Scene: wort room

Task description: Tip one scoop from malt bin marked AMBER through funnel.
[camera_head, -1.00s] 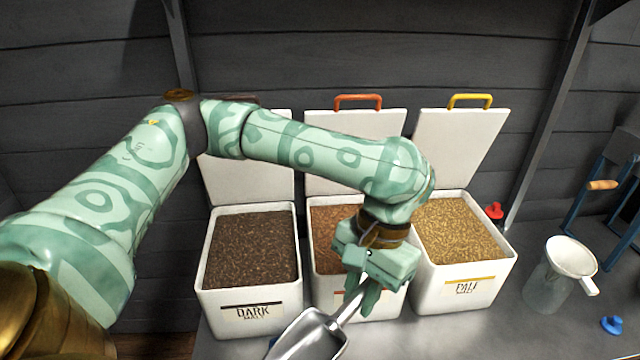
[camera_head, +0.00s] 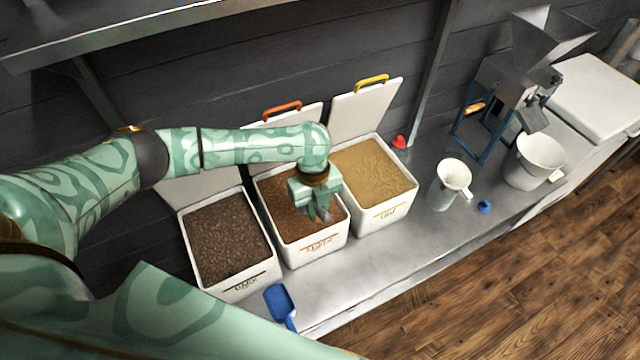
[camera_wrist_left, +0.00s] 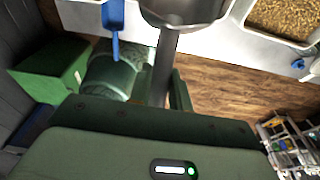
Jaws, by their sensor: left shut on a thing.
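The middle malt bin (camera_head: 318,247) stands open, with an orange-handled lid, reddish-brown grain and a label too blurred to read surely. My left gripper (camera_head: 320,214) points down over its grain. It is shut on the metal scoop's handle, seen in the left wrist view with the scoop (camera_wrist_left: 185,12) beyond the fingers. In the head view the scoop is hidden, so I cannot tell whether it is in the grain or how full it is. The white funnel (camera_head: 453,174) sits on top of a clear jar (camera_head: 440,197) to the right. My right gripper is out of view.
The dark malt bin (camera_head: 235,285) stands left and the pale malt bin (camera_head: 385,213) right, both open. A blue scoop (camera_head: 281,304) lies in front. A blue stopper (camera_head: 485,207), red stopper (camera_head: 398,142), grain mill (camera_head: 513,85) and white bucket (camera_head: 533,165) stand further right.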

